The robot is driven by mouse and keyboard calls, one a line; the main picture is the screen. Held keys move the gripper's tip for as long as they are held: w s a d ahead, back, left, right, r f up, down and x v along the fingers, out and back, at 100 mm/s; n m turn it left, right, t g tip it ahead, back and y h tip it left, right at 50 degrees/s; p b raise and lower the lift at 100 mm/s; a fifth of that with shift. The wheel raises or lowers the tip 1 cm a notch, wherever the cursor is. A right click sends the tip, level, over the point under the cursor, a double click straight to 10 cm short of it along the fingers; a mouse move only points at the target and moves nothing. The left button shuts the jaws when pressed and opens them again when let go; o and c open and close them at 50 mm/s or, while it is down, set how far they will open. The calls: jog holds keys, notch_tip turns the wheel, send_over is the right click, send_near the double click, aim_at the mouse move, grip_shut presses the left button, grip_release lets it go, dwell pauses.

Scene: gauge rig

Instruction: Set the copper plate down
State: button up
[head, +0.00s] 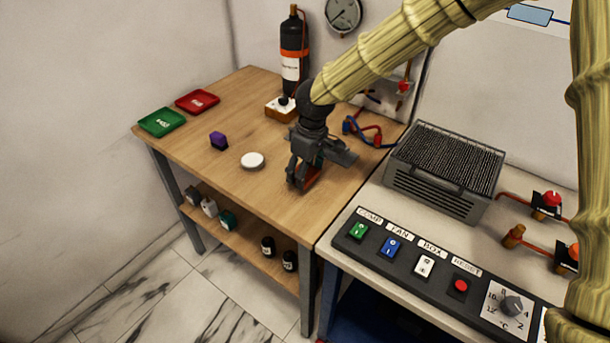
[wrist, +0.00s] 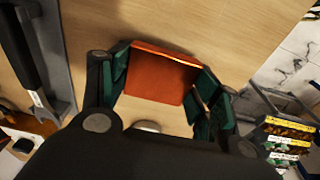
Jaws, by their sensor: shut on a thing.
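The copper plate (wrist: 160,76) is an orange-brown square between the two fingers of my gripper in the wrist view. My gripper (wrist: 163,85) is shut on it, with green-padded fingers against its left and right sides. In the head view my gripper (head: 303,178) points down over the right part of the wooden table (head: 245,110). A bit of the copper plate (head: 311,178) shows between the fingers there, low over the wood. I cannot tell whether the plate touches the table.
Green (head: 161,122) and red (head: 197,101) trays are at the far left. Hoses (head: 365,130) lie behind. A control panel (head: 420,255) is to the right.

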aim_at(310, 175)
jog(key=shift+f, duration=1.15)
jog(key=shift+f, duration=0.15)
jog(key=o, duration=1.3)
jog(key=r, duration=0.8)
jog(key=s+d+r, duration=0.1)
jog(key=r, duration=0.3)
jog(key=shift+d+b, duration=0.1)
jog(key=shift+b, duration=0.25)
